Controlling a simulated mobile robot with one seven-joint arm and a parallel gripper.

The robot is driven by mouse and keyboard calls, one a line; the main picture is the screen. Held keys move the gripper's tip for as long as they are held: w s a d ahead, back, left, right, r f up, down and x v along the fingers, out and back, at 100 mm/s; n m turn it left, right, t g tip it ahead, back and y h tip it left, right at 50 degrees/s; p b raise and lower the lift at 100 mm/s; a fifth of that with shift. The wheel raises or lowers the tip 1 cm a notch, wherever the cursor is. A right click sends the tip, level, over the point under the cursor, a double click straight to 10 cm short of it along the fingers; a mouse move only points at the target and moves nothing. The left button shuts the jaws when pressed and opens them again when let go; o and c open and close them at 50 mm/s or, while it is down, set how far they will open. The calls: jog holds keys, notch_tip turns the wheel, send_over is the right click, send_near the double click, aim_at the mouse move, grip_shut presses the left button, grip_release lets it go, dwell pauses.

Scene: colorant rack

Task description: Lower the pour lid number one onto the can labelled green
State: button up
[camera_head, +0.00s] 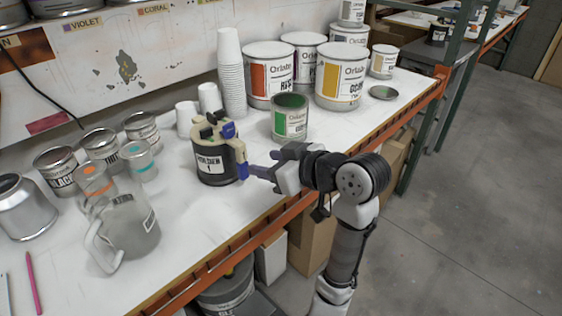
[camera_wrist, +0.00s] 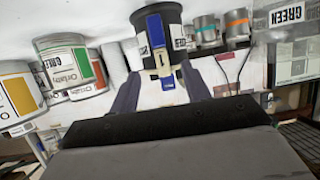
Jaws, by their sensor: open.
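The wrist view shows the lid's blue part (camera_wrist: 155,30) near the top centre. The can labelled green (camera_head: 290,120) stands to the right behind it, upright and without a cover, green showing inside; it is also at left in the wrist view (camera_wrist: 62,68). My gripper (camera_head: 262,165) is open at the dark container's right side. In the wrist view its fingers (camera_wrist: 160,82) lie on either side of the container's near side; contact is unclear.
Stacked white cups (camera_head: 232,80) and large paint cans (camera_head: 342,75) stand behind. Small cans, a clear pitcher (camera_head: 130,228) and a pink pencil (camera_head: 33,283) are at left. A loose round lid (camera_head: 383,92) lies at right. The bench's orange front edge (camera_head: 215,262) runs below my arm.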

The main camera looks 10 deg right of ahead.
aim_at(244, 155)
jog(key=p+x, duration=0.1)
jog(key=x, duration=0.9)
jog(key=shift+a+p, duration=0.1)
jog(key=shift+p, duration=0.25)
grip_shut()
jog(key=c, duration=0.7)
grip_release()
jog(key=shift+c, duration=0.2)
grip_shut()
jog(key=shift+r, duration=0.1)
jog(key=shift+r, duration=0.2)
jog(key=shift+r+p, duration=0.3)
jog(key=shift+p, duration=0.15)
